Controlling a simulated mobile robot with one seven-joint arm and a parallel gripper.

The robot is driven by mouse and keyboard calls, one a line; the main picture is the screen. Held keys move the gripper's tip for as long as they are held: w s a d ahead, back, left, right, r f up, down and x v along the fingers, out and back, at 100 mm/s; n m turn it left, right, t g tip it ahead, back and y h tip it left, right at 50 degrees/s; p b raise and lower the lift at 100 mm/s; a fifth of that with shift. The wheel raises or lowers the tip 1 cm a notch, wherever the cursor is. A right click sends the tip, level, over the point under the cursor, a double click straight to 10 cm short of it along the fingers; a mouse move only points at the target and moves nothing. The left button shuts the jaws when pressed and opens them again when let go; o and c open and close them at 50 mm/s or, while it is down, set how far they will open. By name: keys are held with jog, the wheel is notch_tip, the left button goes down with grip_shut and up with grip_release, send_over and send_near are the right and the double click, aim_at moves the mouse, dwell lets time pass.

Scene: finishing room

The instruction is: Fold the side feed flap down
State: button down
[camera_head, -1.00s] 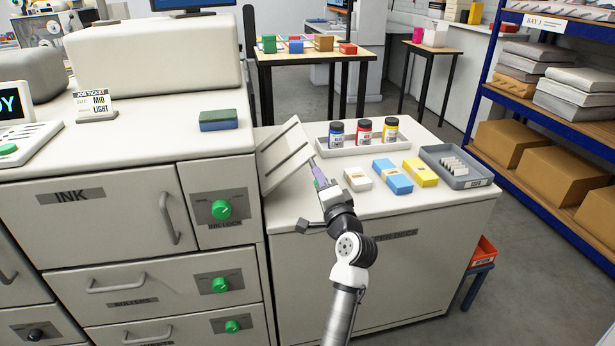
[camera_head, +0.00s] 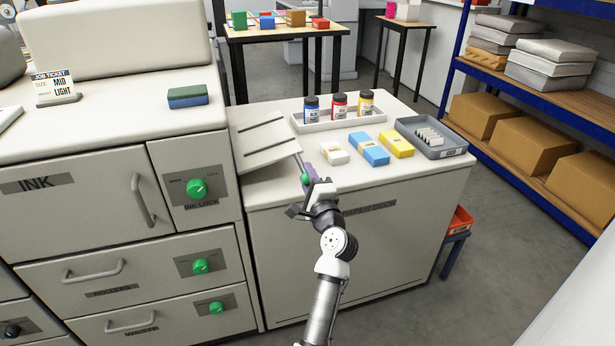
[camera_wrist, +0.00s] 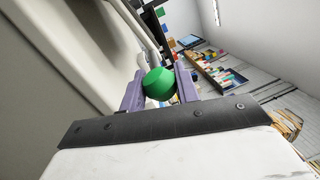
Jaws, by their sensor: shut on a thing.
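The side feed flap (camera_head: 262,139) is a pale panel with two dark strips, beside the press cabinet at the left end of the paper deck. It is tilted at a low slope above the deck top (camera_head: 372,183). A thin rod at its right edge ends in a green knob (camera_head: 304,178). My gripper (camera_head: 307,177) is at that knob, at the front edge of the deck. In the wrist view the purple fingers are shut on the green knob (camera_wrist: 159,84). The underside of the flap is hidden.
On the deck stand a white tray (camera_head: 327,125) with ink bottles, a white box (camera_head: 334,153), a blue box (camera_head: 369,148), a yellow box (camera_head: 397,143) and a grey tray (camera_head: 440,148). The press cabinet (camera_head: 80,190) borders the flap on the left.

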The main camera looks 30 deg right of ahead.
jog(key=shift+f, duration=0.25)
jog(key=c, duration=1.1)
grip_release()
jog(key=shift+o, duration=0.2)
jog(key=shift+r, duration=0.1)
jog(key=b+v, duration=0.2)
jog(key=v, duration=1.2)
jog(key=shift+b, duration=0.4)
jog(key=shift+w, duration=0.1)
